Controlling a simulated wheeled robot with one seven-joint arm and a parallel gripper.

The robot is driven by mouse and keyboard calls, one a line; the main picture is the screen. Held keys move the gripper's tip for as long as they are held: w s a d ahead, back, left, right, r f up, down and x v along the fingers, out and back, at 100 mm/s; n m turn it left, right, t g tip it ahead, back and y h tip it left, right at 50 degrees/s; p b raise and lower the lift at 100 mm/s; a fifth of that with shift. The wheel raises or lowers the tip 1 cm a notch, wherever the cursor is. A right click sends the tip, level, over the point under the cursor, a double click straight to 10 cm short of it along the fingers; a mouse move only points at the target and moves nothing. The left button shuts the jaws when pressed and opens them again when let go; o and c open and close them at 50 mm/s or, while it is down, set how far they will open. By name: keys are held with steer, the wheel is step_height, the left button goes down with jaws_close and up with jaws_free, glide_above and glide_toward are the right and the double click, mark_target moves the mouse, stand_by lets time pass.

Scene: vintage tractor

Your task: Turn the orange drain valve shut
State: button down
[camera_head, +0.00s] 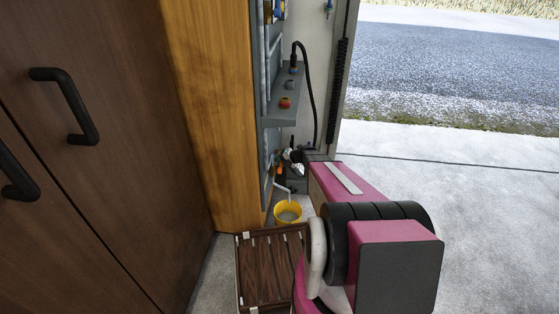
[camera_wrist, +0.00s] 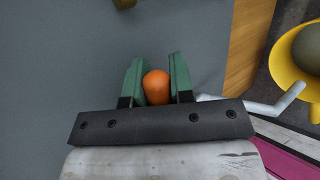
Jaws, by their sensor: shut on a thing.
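In the wrist view the orange drain valve handle (camera_wrist: 157,86) sits between the two green fingers of my gripper (camera_wrist: 157,82), which are shut on it. Only its rounded orange end shows; the rest is hidden by my gripper. In the head view a small bit of orange, the valve (camera_head: 279,170), shows beside my gripper (camera_head: 287,160), low on the grey panel. The head view is too small to show the fingers clearly.
A yellow bucket (camera_head: 288,206) stands on the floor below a grey drain pipe (camera_head: 283,188). A slatted wooden crate (camera_head: 268,272) lies in front. A wooden post (camera_head: 213,110) and brown cabinet (camera_head: 95,160) stand left. A grey shelf (camera_head: 283,110) juts out above. Open floor (camera_head: 480,220) lies right.

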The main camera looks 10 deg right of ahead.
steer(key=shift+f, duration=0.1)
stand_by(0.3)
steer(key=c, duration=1.3)
jaws_free()
steer(key=shift+o, duration=0.2)
steer(key=v, duration=1.1)
